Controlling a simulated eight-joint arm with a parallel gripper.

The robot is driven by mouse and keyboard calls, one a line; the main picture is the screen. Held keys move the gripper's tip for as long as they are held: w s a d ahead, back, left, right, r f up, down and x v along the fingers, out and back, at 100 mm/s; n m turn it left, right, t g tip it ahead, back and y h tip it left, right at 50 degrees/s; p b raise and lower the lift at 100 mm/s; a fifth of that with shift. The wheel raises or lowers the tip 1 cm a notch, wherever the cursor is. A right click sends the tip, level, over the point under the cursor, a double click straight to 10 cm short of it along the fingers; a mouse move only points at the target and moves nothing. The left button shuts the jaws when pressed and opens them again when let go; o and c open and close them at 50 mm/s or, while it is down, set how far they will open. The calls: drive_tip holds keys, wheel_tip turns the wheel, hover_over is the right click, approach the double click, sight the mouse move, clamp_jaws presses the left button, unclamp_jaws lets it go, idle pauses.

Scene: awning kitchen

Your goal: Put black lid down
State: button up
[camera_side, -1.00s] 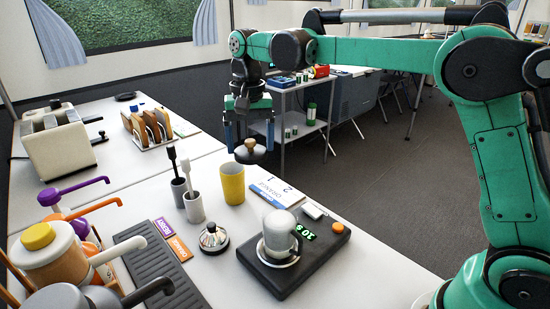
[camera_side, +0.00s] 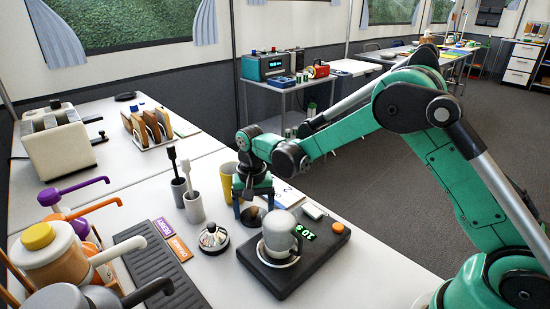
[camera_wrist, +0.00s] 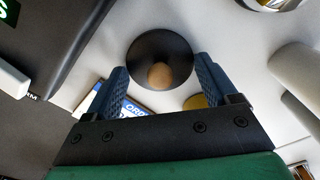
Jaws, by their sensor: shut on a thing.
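The black lid (camera_wrist: 148,42) is a dark disc with a round wooden knob (camera_wrist: 160,76). I cannot tell whether the lid touches the table.
A black scale (camera_side: 325,252) with a metal pitcher (camera_side: 279,232) stands close on the right. A yellow cup (camera_side: 228,178) and printed card (camera_side: 287,191) are just behind. Bare table lies in front.

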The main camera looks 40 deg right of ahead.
sight(254, 208)
drive_tip(key=shift+f, duration=0.15)
drive_tip(key=o, duration=1.1)
drive_tip(key=shift+c, duration=0.2)
wheel_tip(254, 208, up, 12)
drive_tip(key=s+d+r+n+t, duration=0.1)
drive_tip(key=s+n+t, duration=0.5)
drive_tip(key=s, duration=0.8)
drive_tip(key=shift+s+d+r+n+t, duration=0.4)
drive_tip(key=shift+d+t, duration=0.2)
drive_tip(key=shift+d, duration=0.15)
